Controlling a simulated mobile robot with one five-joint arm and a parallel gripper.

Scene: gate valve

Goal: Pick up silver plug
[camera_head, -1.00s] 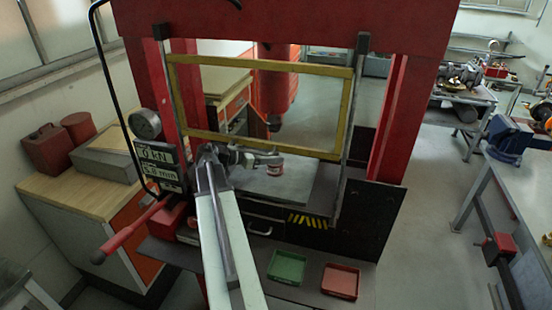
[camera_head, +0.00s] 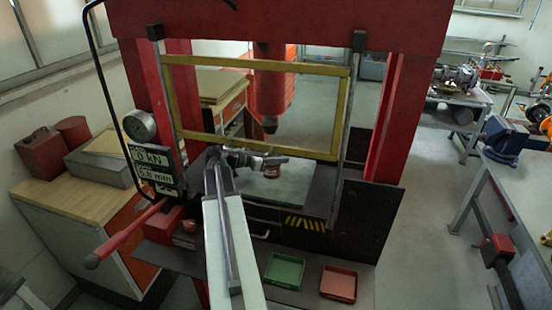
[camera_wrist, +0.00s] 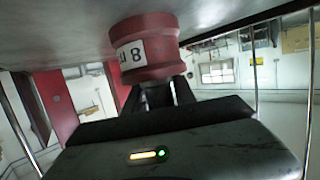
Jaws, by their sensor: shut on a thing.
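My gripper (camera_head: 262,158) is low inside the red press, over the grey press plate. In the wrist view its dark fingers (camera_wrist: 163,94) are closed at the narrow end of a red round body (camera_wrist: 146,48) with a white label reading 8. The red body also shows small in the head view (camera_head: 272,171), at the plate. The silver plug is not clearly visible; whatever lies between the fingers is mostly hidden by them and the red body. Whether the red body touches the plate is hard to tell.
A yellow guard frame (camera_head: 336,112) with metal side rods stands around the work space. The press ram (camera_head: 269,118) hangs above the plate (camera_head: 290,190). A green tray (camera_head: 284,269) and a red tray (camera_head: 338,283) sit below in front. A red lever (camera_head: 122,236) is at left.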

